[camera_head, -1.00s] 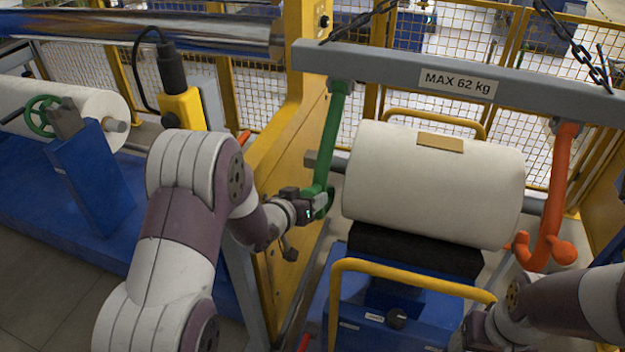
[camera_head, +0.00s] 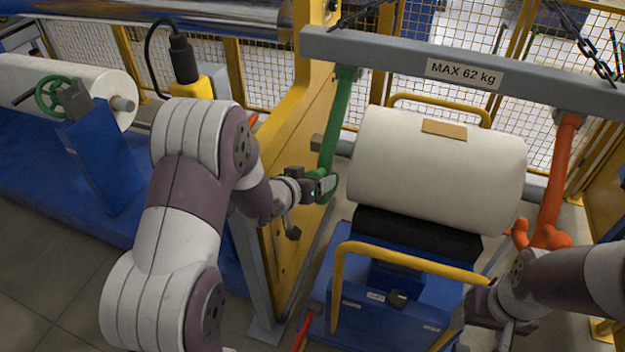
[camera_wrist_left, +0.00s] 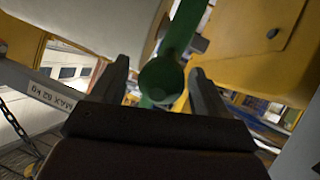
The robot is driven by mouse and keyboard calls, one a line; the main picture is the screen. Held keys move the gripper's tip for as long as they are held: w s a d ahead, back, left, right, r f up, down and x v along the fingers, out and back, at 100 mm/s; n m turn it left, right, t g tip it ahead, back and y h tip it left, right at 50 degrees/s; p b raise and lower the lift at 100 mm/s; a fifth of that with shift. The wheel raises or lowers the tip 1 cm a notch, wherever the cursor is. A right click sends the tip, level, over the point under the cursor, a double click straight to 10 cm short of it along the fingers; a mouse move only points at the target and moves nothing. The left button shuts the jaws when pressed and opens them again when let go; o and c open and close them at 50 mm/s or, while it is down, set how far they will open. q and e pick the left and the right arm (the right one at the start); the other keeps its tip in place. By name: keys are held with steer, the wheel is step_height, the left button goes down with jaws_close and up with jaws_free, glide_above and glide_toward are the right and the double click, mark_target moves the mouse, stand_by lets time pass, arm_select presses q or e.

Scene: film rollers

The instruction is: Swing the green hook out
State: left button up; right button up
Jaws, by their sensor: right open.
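The green hook (camera_head: 336,117) hangs from the left end of the grey lifting beam (camera_head: 400,58), its lower end just left of the white film roller (camera_head: 438,170). My left gripper (camera_head: 323,187) is at the hook's lower end. In the left wrist view, the fingers of my left gripper (camera_wrist_left: 158,88) are apart, with the green hook (camera_wrist_left: 164,76) between them and gaps visible on both sides. The orange hook (camera_head: 556,180) hangs from the beam's right end. My right gripper (camera_head: 478,318) is open below it, near the cart; its fingertips are hard to make out.
The roller rests on a blue cart (camera_head: 375,310) with a yellow handle (camera_head: 410,262). A yellow machine frame (camera_head: 290,150) stands close left of the green hook. Chains hold the beam. Yellow mesh fencing (camera_head: 465,40) is behind.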

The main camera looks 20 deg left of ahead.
arm_select(q)
steer(key=v, duration=1.2)
steer(key=shift+s+r, duration=0.2)
steer(key=shift+s, duration=0.15)
